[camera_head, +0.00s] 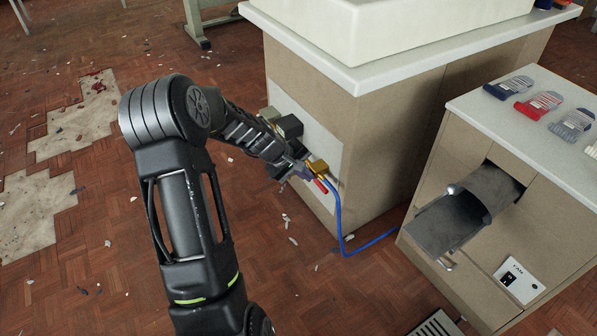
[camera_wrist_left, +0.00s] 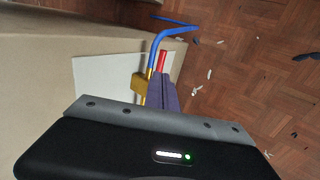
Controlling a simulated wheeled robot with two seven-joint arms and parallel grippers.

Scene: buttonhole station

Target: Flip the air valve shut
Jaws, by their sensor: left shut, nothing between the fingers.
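The air valve has a brass body (camera_head: 318,166) on the side of the cabinet, with a red lever (camera_head: 321,186) and a blue hose (camera_head: 338,215) running down from it. In the left wrist view the brass body (camera_wrist_left: 138,83), the red lever (camera_wrist_left: 162,60) and the hose (camera_wrist_left: 153,52) lie close together, the lever roughly in line with the hose's first stretch. My left gripper (camera_head: 303,173) is shut and empty, right beside the valve. Its purple fingers (camera_wrist_left: 164,92) show beside the brass and below the lever; I cannot tell whether they touch it. My right gripper is not in view.
A pale plate (camera_head: 330,150) backs the valve on the cabinet (camera_head: 385,140). The hose runs along the floor to a second cabinet (camera_head: 430,205) with a grey chute (camera_head: 447,222) and a small switch panel (camera_head: 519,281). The littered floor at left is open.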

